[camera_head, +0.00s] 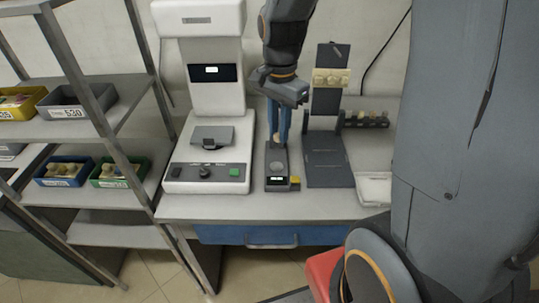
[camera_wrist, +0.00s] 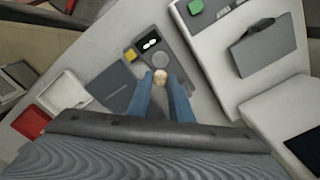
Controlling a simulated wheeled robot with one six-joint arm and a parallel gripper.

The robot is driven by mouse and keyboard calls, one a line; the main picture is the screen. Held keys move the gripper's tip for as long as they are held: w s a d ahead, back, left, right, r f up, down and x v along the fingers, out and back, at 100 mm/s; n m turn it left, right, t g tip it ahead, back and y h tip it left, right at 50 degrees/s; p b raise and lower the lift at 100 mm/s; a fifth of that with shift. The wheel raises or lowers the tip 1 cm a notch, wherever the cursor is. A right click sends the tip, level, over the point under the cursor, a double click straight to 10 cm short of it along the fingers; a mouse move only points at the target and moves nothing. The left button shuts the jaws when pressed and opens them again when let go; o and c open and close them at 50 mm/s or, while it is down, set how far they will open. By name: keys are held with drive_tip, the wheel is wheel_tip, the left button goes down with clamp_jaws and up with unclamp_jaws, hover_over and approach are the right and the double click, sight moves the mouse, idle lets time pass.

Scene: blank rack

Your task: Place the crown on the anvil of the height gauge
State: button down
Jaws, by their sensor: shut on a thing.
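The crown (camera_wrist: 161,76) is a small cream piece pinched between the two blue fingertips of my gripper (camera_wrist: 162,82) in the wrist view. The height gauge (camera_wrist: 151,43) is a small dark device with a lit display, and its round grey anvil (camera_wrist: 160,60) shows just beyond the crown. In the head view my gripper (camera_head: 278,140) points down over the rear part of the gauge (camera_head: 276,182), behind the anvil (camera_head: 277,167). The crown cannot be made out in the head view. A gap between crown and anvil cannot be judged.
A white machine (camera_head: 208,100) stands left of the gauge. A dark stand (camera_head: 328,165) with cream pieces on its upright is close on the right, with a white tray (camera_head: 374,188) beyond. A rack with bins (camera_head: 120,175) is at the far left.

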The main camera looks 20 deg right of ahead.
sight(278, 166)
drive_tip(key=shift+f, duration=0.3)
drive_tip(key=shift+f+p, duration=0.7)
drive_tip(key=shift+f, duration=4)
drive_tip(key=shift+f, duration=0.1)
drive_tip(key=c, duration=1.6)
unclamp_jaws()
wheel_tip(278, 166, up, 12)
drive_tip(key=shift+b, duration=0.9)
drive_tip(key=shift+s+a+f+n+t, duration=0.15)
drive_tip(key=shift+s+f+n, duration=0.45)
drive_tip(key=shift+s+n, duration=1.25)
drive_tip(key=shift+s+f+n+t, duration=0.1)
drive_tip(key=shift+s+f+n, duration=0.55)
drive_tip(key=shift+s+n, duration=1.15)
drive_tip(key=shift+s+a+f+n+t, duration=0.15)
drive_tip(key=shift+s+f+n, duration=0.75)
drive_tip(key=shift+n, duration=1.55)
